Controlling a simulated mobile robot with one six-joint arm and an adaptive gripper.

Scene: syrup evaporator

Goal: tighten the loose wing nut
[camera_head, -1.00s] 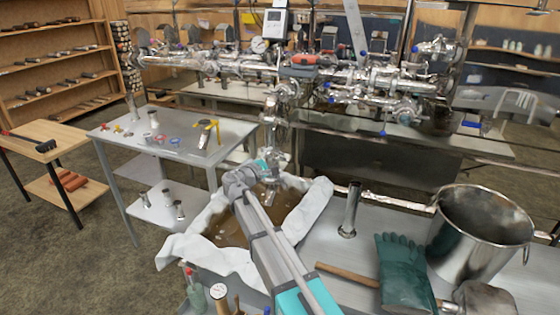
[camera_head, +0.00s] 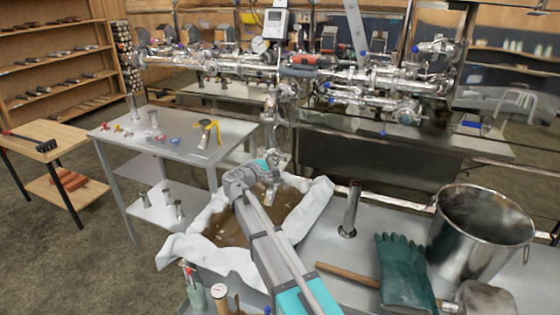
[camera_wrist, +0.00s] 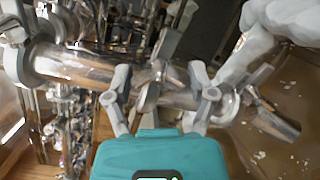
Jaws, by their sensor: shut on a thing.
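My gripper (camera_wrist: 160,76) is at the lower end of a steel pipe fitting (camera_wrist: 80,66), which crosses the wrist view from upper left to lower right. Its two grey fingers stand on either side of a metal clamp with a wing nut (camera_wrist: 154,88). The jaws are shut on the wing nut, but the exact contact is hard to make out. In the head view my arm reaches up to the hanging pipe (camera_head: 276,105) above a cloth-lined basin. The wing nut is too small to pick out there.
White cloth (camera_head: 313,208) drapes the basin of brown liquid (camera_head: 232,232) below. A steel pot (camera_head: 460,255), green glove (camera_head: 400,270), wooden-handled tool (camera_head: 345,274) and upright steel tube (camera_head: 350,212) crowd the right bench. A side table (camera_head: 180,150) stands left. Pipework (camera_head: 370,78) runs behind.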

